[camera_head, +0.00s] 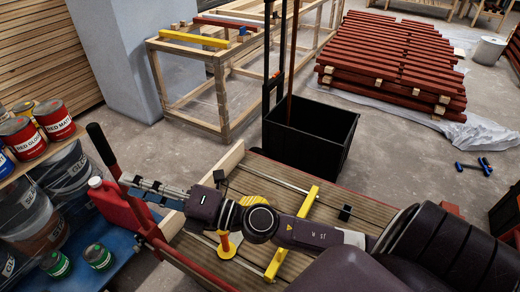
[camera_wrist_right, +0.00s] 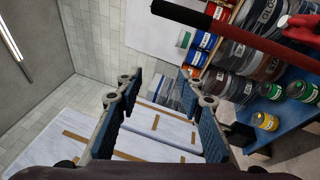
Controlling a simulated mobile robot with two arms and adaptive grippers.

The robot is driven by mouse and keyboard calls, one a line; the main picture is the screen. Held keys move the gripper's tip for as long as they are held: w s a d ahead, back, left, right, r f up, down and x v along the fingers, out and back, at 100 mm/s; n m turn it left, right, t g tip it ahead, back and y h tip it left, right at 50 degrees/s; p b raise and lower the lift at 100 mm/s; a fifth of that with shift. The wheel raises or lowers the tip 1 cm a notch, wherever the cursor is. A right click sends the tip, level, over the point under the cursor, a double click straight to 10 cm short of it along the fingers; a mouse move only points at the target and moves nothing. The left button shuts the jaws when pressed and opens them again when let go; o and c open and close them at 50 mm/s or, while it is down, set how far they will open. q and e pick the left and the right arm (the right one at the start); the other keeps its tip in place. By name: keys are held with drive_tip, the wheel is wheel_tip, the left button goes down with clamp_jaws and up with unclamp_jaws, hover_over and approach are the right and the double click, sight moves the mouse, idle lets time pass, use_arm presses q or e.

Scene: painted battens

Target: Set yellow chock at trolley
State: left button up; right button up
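The trolley deck (camera_head: 200,250) of brown slats with a red frame lies at the lower middle of the head view. I cannot tell which, if either, is the chock. My right gripper (camera_head: 133,187) reaches left over the deck's end, near the red handle with black grip (camera_head: 102,145). In the wrist view the handle (camera_wrist_right: 235,27) crosses the top, and my right gripper (camera_wrist_right: 160,92) has its fingers apart with nothing between them. My left gripper is out of view.
A black bin (camera_head: 305,137) stands behind the deck. A red can (camera_head: 115,206) is beside the gripper, with paint tins (camera_head: 55,118) and a blue shelf (camera_head: 100,279) at left. A timber frame (camera_head: 215,95) and stacked red battens (camera_head: 390,65) are farther back; grey floor lies between.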

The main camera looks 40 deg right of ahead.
drive_tip(key=w+d+m+t+h, duration=0.2)
drive_tip(key=d+m+t+h, duration=0.1)
drive_tip(key=d+m+h, duration=0.75)
drive_tip(key=s+d+f+m+g+h, duration=0.4)
drive_tip(key=d+f+m, duration=0.2)
drive_tip(key=f+m, duration=0.4)
drive_tip(key=s+a+f+m+g+y, duration=0.1)
drive_tip(key=s+a+f+m+g, duration=0.1)
drive_tip(key=s+f+g, duration=0.3)
drive_tip(key=s+a+f+m+g+y, duration=0.1)
drive_tip(key=s+a+f+m+g, duration=0.1)
drive_tip(key=s+f+g, duration=0.4)
drive_tip(key=s+f+m, duration=0.1)
drive_tip(key=s+f, duration=0.1)
drive_tip(key=s, duration=0.3)
drive_tip(key=s+f, duration=0.3)
drive_tip(key=s, duration=0.3)
drive_tip(key=shift+f+m+g, duration=0.25)
drive_tip(key=shift+m+g, duration=0.05)
drive_tip(key=shift+m, duration=0.05)
drive_tip(key=shift+a+y, duration=0.1)
drive_tip(key=shift+y, duration=0.15)
